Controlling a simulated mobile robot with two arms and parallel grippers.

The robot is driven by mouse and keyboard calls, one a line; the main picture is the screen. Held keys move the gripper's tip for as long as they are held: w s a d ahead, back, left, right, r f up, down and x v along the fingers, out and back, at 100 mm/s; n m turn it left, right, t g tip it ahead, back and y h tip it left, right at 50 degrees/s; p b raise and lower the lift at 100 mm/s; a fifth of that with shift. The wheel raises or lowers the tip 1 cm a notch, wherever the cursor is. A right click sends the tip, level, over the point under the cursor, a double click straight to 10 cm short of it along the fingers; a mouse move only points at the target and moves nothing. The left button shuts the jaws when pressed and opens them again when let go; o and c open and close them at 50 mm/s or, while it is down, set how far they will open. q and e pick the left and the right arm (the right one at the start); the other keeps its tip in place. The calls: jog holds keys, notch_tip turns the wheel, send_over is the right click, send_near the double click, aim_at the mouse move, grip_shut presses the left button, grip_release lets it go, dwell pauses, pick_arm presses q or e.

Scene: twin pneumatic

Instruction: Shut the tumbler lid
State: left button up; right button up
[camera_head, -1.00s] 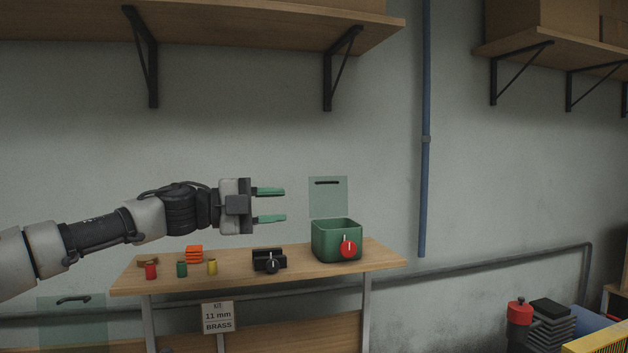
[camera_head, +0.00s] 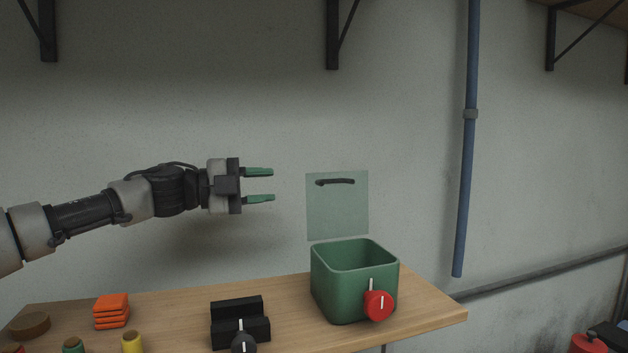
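The tumbler (camera_head: 335,290) is a green open-topped box with a red knob (camera_head: 378,305) on its front, standing at the right part of the bench. Its lid (camera_head: 337,215) is a clear greenish panel with a dark handle (camera_head: 335,182). The lid stands upright at the back of the box, so it is open. My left gripper (camera_head: 259,185) is open and empty, with green fingers pointing right. It appears left of the lid at about handle height, apart from it in the picture. My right gripper is not in view.
The wooden bench (camera_head: 425,312) also holds a black block (camera_head: 238,308) with a dark knob, orange stacked pieces (camera_head: 112,311), a brown round piece (camera_head: 30,326), and green and yellow spools (camera_head: 132,343). A blue pipe (camera_head: 466,180) runs down the wall at right. Shelf brackets hang above.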

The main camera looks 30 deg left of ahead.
aim_at(316, 181)
pick_arm(q)
jog(key=p+x, duration=0.2)
jog(key=x, duration=0.7)
jog(key=shift+s+d, duration=0.1)
jog(key=shift+w+d+r+p, duration=0.1)
jog(key=shift+w+d+p, duration=0.25)
jog(key=shift+d, duration=0.15)
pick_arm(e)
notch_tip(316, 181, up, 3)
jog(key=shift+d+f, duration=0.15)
pick_arm(q)
jog(key=shift+c, duration=0.3)
grip_shut()
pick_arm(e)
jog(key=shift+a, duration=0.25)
